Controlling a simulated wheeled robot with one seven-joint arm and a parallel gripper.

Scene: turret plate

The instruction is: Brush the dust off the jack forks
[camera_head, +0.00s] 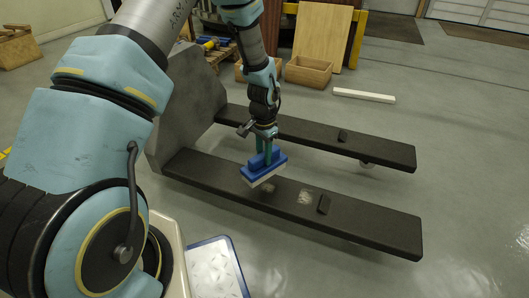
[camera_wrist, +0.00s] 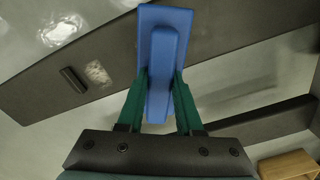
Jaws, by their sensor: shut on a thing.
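My gripper (camera_head: 266,152) is shut on a blue brush (camera_head: 262,166) with pale bristles. In the wrist view the green fingers of my gripper (camera_wrist: 160,90) clasp the handle of the brush (camera_wrist: 165,50). The brush is over the near jack fork (camera_head: 375,217), towards its left part; I cannot tell whether the bristles touch it. A pale dust patch (camera_head: 305,197) lies on this fork right of the brush, and a fainter patch (camera_head: 268,187) is just below the brush. The dust patch also shows in the wrist view (camera_wrist: 97,73). The far jack fork (camera_head: 380,148) shows no clear dust.
A grey upright plate (camera_head: 190,105) joins the forks at left. A wooden box (camera_head: 308,71) and white bar (camera_head: 364,96) lie behind. Floor at right is clear.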

